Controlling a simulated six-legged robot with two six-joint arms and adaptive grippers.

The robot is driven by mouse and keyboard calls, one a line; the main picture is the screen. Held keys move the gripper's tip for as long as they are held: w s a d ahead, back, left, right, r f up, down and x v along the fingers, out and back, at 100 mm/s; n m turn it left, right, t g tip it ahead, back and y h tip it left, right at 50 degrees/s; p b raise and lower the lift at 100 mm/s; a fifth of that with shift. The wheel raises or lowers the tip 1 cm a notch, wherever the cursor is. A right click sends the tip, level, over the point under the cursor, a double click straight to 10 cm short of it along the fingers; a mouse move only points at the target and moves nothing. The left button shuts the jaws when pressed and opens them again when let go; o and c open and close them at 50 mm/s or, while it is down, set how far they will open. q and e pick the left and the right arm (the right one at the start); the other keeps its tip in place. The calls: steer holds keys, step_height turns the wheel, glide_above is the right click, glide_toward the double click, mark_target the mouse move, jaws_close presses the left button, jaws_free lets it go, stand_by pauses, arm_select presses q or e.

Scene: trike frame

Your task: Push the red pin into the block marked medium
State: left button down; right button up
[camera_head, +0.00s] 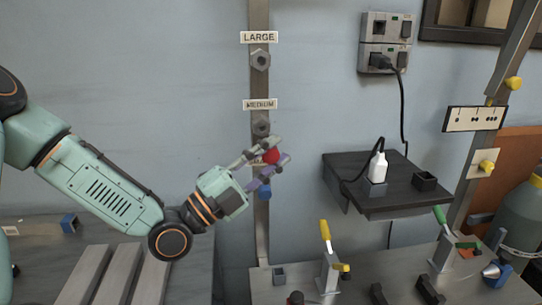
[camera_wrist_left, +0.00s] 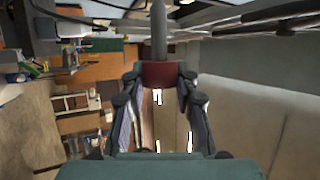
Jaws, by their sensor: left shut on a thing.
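The red pin (camera_head: 271,156) is between the fingertips of my left gripper (camera_head: 267,166), which is shut on its red head. In the left wrist view the red head (camera_wrist_left: 160,74) sits between both fingers (camera_wrist_left: 158,84), and its grey shaft (camera_wrist_left: 158,30) points away from the gripper. The block marked medium (camera_head: 261,122) is a grey hex-shaped piece on the upright metal post, under its label (camera_head: 260,104). In the head view the pin shows a little below this block. Whether the shaft touches any block is hidden. My right gripper is not in view.
The block marked large (camera_head: 260,60) is higher on the post (camera_head: 258,85). A blue knob (camera_head: 265,192) shows just below my gripper. A dark shelf (camera_head: 400,190) with a white plug-like item (camera_head: 377,168) is to the right. Clamps (camera_head: 328,265) stand on the lower bench.

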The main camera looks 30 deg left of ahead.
arm_select(q)
steer(key=shift+w+a+b, duration=0.35)
steer(key=shift+w+a, duration=0.5)
steer(key=shift+w, duration=0.3)
steer(key=shift+w+a+b, duration=0.35)
steer(key=shift+w+a, duration=0.5)
steer(key=shift+w, duration=0.3)
steer(key=shift+p, duration=0.3)
steer(key=shift+w+a+b, duration=0.45)
steer(key=shift+w+a, duration=0.25)
steer(key=shift+w, duration=0.2)
steer(key=shift+w+a+b, duration=0.45)
steer(key=shift+w+a, duration=0.2)
steer(key=shift+w, duration=0.2)
stand_by(0.6)
steer(key=c, duration=0.9)
jaws_free()
steer(key=shift+c, duration=0.2)
